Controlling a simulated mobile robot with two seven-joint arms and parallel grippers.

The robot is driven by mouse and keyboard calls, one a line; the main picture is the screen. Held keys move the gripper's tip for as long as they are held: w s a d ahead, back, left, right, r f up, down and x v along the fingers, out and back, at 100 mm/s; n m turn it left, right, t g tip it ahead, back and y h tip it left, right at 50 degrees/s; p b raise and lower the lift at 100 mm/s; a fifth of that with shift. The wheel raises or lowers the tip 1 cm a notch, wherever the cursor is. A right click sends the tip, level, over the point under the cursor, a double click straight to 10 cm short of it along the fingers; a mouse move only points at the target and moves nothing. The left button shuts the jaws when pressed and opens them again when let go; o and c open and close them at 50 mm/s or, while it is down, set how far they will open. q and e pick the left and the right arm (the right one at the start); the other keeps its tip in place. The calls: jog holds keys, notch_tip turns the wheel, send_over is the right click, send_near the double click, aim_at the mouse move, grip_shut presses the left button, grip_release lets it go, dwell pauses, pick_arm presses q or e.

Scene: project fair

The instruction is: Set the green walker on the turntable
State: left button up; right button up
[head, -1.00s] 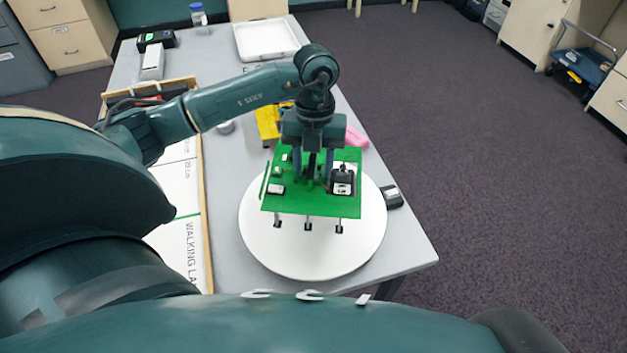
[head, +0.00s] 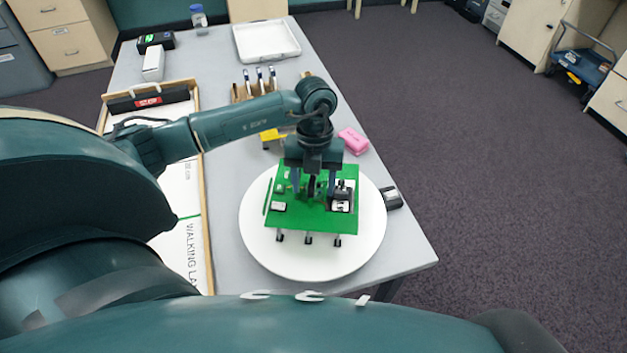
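The green walker (head: 316,218) is a flat green board with short legs and small parts on top. It stands level on the white round turntable (head: 262,245), its visible feet appearing to touch the disc. My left gripper (head: 314,189) is directly above the board, pointing down. Its two fingers appear spread on either side of a dark upright post in the middle of the board, with gaps showing. The fingertips are small and partly lost against the dark parts. My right gripper is not in view.
A pink block (head: 353,141) and a small dark device (head: 391,197) lie close to the turntable. A yellow object (head: 271,136) and a pen holder (head: 246,97) are behind my arm. A wood-framed board (head: 205,230) lies left. A white tray (head: 268,42) is at the back.

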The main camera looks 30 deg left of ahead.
pick_arm(q)
jog(key=shift+o, duration=0.9)
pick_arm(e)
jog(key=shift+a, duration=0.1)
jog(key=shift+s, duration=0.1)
pick_arm(q)
jog(key=shift+r, duration=0.25)
notch_tip(320, 180, up, 12)
jog(key=w+b, duration=0.1)
jog(key=shift+w+a+f, duration=0.15)
jog(key=shift+w+a, duration=0.15)
jog(key=shift+a, duration=0.1)
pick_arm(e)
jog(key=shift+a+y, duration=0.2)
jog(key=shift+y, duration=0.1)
